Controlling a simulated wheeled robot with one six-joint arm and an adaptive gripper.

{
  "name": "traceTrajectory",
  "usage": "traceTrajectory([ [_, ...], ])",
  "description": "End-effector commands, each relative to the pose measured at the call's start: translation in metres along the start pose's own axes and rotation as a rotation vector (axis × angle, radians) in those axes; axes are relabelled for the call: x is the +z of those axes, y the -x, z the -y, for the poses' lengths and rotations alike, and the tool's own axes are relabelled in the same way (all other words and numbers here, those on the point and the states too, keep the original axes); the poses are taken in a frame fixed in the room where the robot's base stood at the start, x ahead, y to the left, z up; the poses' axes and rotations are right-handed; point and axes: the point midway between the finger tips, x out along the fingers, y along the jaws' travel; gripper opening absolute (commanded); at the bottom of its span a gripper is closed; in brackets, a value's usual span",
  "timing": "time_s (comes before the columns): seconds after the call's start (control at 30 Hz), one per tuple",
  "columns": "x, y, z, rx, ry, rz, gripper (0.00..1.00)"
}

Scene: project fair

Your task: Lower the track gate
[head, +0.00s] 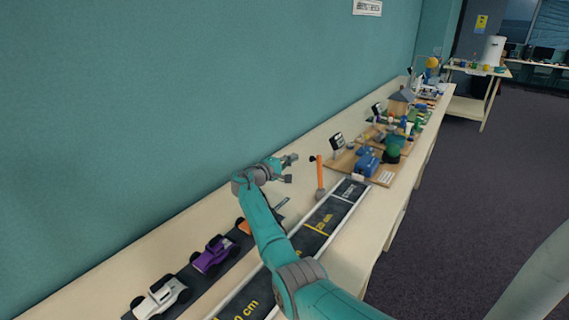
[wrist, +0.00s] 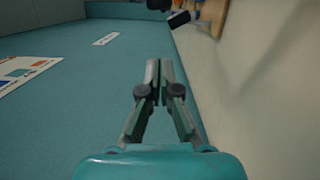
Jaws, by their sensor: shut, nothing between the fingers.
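The track gate (head: 319,174) shows in the head view as an upright orange bar on a grey base. It stands beside the dark track (head: 312,243), on the wall side. My gripper (head: 288,169) is just left of the bar, above the table and close to its height, with a visible gap between them. In the wrist view my gripper (wrist: 159,68) has its fingers together and holds nothing. The gate is not visible in the wrist view.
A white car (head: 160,298), a purple car (head: 212,255) and an orange car partly hidden by my arm stand along the wall side. Models on wooden boards (head: 345,165) fill the far table (head: 306,150). The teal wall (head: 190,90) runs close on the left.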

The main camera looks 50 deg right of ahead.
Motion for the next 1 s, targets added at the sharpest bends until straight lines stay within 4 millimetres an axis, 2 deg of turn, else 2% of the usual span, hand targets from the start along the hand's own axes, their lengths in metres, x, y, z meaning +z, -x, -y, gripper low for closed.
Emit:
traceTrajectory([
  [0.03,0.001,-0.007,0.0,-0.001,0.001,0.002,0.0],
  [0.53,0.035,-0.013,0.001,0.0,-0.001,0.001,0.0],
  [1.0,0.039,-0.014,0.0,0.0,0.0,0.0,0.0],
])
